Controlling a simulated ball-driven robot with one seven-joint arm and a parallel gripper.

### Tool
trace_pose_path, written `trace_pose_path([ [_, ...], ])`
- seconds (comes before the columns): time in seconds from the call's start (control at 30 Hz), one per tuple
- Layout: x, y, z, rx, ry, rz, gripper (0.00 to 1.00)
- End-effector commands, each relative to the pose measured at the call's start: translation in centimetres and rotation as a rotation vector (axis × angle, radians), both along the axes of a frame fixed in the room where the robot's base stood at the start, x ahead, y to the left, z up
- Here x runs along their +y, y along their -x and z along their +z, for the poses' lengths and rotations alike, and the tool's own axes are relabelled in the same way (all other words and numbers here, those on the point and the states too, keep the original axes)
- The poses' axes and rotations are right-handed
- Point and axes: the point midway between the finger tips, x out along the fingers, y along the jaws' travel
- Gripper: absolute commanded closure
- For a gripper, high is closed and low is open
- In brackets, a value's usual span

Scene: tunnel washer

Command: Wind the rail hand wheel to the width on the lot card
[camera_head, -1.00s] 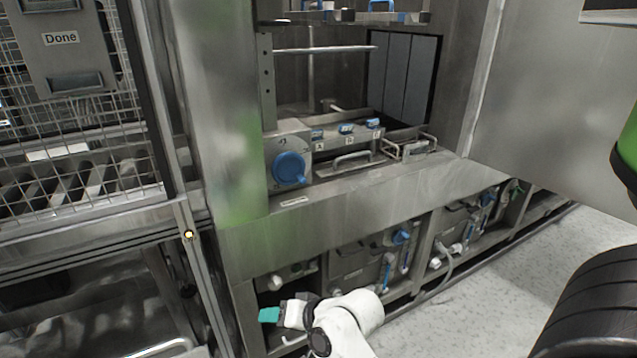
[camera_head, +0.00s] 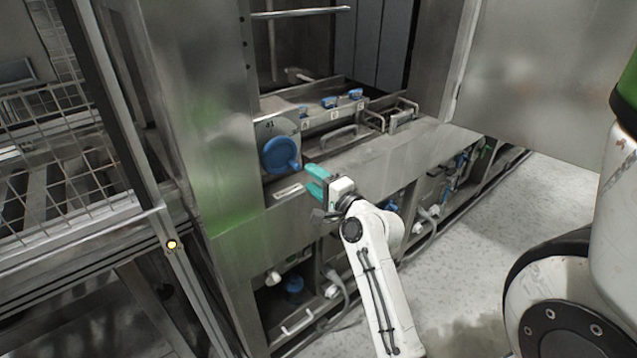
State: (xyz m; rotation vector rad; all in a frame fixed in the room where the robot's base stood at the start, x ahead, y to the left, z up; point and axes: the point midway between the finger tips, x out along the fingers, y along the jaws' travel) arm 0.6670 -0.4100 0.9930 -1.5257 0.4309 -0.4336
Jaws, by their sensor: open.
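The blue hand wheel (camera_head: 280,154) with its knob handle sits on a grey plate at the front left of the washer opening. A mark on the plate above it looks like "41", too small to be sure. My gripper (camera_head: 313,182) has teal fingertips, is open and empty, and is just right of and slightly below the wheel, apart from it in the picture. A small pale label (camera_head: 288,191) is on the ledge below the wheel; its text is unreadable. I cannot make out a lot card.
A wire basket (camera_head: 400,116) and a bar handle (camera_head: 338,137) sit on the ledge right of the wheel. Several blue clips line the rail behind. A steel door panel (camera_head: 543,75) stands open at right. A mesh cage (camera_head: 65,150) is at left.

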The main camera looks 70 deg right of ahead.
Motion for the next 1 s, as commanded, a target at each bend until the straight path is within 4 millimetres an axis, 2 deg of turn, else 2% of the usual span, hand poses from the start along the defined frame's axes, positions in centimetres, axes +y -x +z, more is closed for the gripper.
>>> trace_pose_path([
  [1.0,-3.7,-6.3,0.0,0.002,0.001,0.002,0.53],
])
